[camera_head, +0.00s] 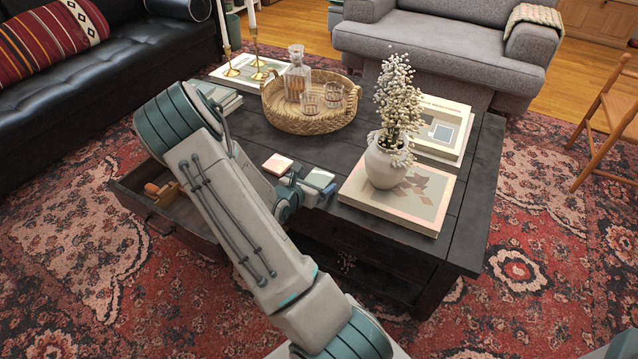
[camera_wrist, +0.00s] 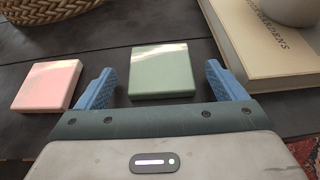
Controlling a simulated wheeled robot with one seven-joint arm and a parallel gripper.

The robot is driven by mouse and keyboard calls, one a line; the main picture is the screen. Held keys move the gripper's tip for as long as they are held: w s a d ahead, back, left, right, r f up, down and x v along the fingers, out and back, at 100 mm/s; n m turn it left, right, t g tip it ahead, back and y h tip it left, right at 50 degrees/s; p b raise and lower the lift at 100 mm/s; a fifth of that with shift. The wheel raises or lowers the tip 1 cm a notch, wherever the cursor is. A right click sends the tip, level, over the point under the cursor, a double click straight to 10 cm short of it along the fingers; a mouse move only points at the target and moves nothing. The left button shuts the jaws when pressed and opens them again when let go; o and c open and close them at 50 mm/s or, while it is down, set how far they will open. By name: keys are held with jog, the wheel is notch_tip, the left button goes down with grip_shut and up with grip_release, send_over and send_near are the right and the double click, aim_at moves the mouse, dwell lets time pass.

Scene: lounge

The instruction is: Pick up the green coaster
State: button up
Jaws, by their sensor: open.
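The green coaster (camera_wrist: 161,70) is a square block lying flat on the dark table, between and just beyond the fingertips in the wrist view. In the head view the green coaster (camera_head: 319,178) shows beside my gripper (camera_head: 306,187), near the table's front edge. My gripper (camera_wrist: 166,85) is open, with one blue finger to each side of the coaster and nothing held. A pink coaster (camera_wrist: 47,85) lies just left of the left finger; it also shows in the head view (camera_head: 278,164).
A large book (camera_head: 380,211) bearing a white flower vase (camera_head: 383,165) lies close to the right finger. A wicker tray (camera_head: 308,122) with a decanter and glasses stands farther back. An open drawer (camera_head: 150,212) juts out at the left. Dark tabletop (camera_wrist: 115,35) is clear behind the coasters.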

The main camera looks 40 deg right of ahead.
aim_at(315, 183)
jog(key=shift+w+d+f, duration=0.15)
jog(key=shift+d+f, duration=0.05)
jog(key=shift+d, duration=0.25)
jog(key=c, duration=1.2)
jog(key=shift+o, duration=0.2)
notch_tip(315, 183, up, 10)
jog(key=p, duration=0.4)
jog(key=w+a+r+n+t+y, duration=0.3)
jog(key=a+n, duration=0.1)
jog(key=a, duration=0.6)
jog(key=w+a+r+n+t+y, duration=0.2)
jog(key=a+r+n+t+y, duration=0.1)
jog(key=a, duration=0.7)
jog(key=w+a+r+n+t+y, duration=0.2)
jog(key=w+a+r+n+y, duration=0.15)
jog(key=a, duration=0.65)
notch_tip(315, 183, up, 25)
jog(key=p, duration=2.6)
jog(key=shift+s+d+h, duration=0.2)
jog(key=shift+s+h, duration=0.15)
